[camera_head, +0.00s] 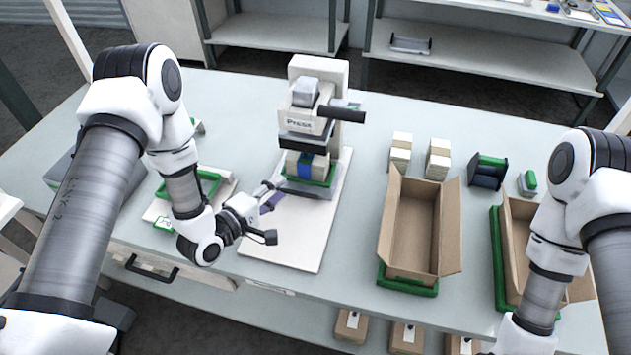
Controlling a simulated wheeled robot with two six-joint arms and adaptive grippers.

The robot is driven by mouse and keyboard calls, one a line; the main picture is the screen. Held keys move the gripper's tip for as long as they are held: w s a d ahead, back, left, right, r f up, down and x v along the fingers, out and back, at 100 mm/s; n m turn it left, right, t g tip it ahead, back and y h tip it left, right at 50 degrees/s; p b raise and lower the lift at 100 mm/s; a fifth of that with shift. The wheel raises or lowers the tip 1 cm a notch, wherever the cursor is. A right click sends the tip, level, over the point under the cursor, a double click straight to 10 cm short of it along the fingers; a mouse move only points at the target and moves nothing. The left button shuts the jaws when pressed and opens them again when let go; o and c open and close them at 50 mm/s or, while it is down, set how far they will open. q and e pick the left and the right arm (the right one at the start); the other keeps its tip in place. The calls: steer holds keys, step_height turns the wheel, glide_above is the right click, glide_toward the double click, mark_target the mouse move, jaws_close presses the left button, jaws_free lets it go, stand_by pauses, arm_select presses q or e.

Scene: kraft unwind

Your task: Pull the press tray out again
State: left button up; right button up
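The press (318,110) stands on a white base board (295,240) at the middle of the table. Its grey press tray (308,191) sits under the press head. A green holder (325,181) on it carries a pale stack with a blue band (306,165).
Two open cardboard boxes stand on the right, one in full view (412,225), one partly behind my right arm. Pale stacks (400,152) and a dark green-ended holder (487,172) lie behind them. A green frame (208,184) lies left of the press. The front board is clear.

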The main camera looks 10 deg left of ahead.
mark_target(297, 192)
arm_select(q)
steer(key=f+b, duration=0.1)
steer(key=s+f+b, duration=0.1)
steer(key=f+b, duration=0.1)
steer(key=f, duration=0.1)
steer(key=shift+s+a+b, duration=0.25)
steer(key=shift+a+b, duration=0.1)
steer(key=shift+w+d+f+b, duration=0.15)
steer(key=shift+w+f+b, duration=0.15)
steer(key=shift+f+b, duration=0.3)
steer(key=shift+w+d+f+b, duration=0.15)
steer(key=shift+w+f+b, duration=0.1)
steer(key=shift+f+b, duration=0.35)
steer(key=shift+w, duration=0.2)
steer(key=shift+w+d+p, duration=0.15)
steer(key=shift+w+p, duration=0.1)
steer(key=shift+p, duration=0.2)
steer(key=p+x, duration=0.1)
steer(key=x, duration=0.5)
steer(key=shift+s+r, duration=0.1)
steer(key=shift+w+d+p, duration=0.15)
steer(key=shift+w+p, duration=0.15)
steer(key=shift+w, duration=0.05)
steer(key=shift+s, duration=0.15)
steer(key=shift+c, duration=0.6)
jaws_close()
